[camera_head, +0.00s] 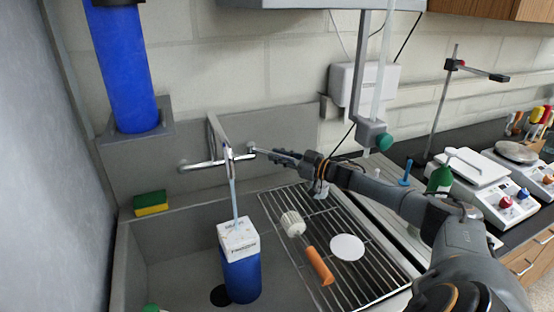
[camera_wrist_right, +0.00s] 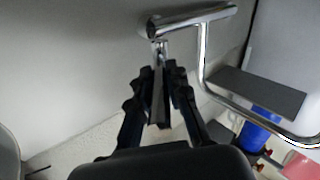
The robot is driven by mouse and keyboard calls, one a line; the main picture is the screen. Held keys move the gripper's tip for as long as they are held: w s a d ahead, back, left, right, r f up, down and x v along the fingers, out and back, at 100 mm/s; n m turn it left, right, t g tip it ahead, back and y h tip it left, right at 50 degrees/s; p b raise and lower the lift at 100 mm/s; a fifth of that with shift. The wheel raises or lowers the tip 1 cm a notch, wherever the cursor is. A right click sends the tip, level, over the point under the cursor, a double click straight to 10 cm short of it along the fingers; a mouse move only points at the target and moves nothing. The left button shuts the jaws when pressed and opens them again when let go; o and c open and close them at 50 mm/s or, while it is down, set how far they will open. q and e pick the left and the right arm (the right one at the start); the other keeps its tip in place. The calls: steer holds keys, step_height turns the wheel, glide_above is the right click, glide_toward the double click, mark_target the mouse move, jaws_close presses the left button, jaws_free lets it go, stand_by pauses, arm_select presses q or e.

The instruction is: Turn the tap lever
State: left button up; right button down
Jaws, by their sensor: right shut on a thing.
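The chrome tap (camera_head: 205,163) is on the wall above the sink, with its spout over the basin. A thin pale-blue stream (camera_head: 234,195) runs from the spout to a white-topped blue container (camera_head: 241,275) in the sink. My right gripper (camera_head: 262,151) is at the right end of the tap. In the right wrist view, the fingers of this gripper (camera_wrist_right: 159,98) are shut on the grey tap lever (camera_wrist_right: 158,90), which joins the chrome tap body (camera_wrist_right: 190,19). In the head view the gripper hides most of the lever. My left gripper is not in view.
A wire rack (camera_head: 372,262) right of the basin holds a brush (camera_head: 292,223), an orange-handled tool (camera_head: 318,266) and a white disc (camera_head: 347,247). A yellow-green sponge (camera_head: 150,203) lies on the left ledge. A blue cylinder (camera_head: 122,65) stands behind. Scales (camera_head: 468,165) are at the right.

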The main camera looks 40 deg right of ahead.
steer(key=c, duration=1.3)
jaws_free()
steer(key=v, duration=1.2)
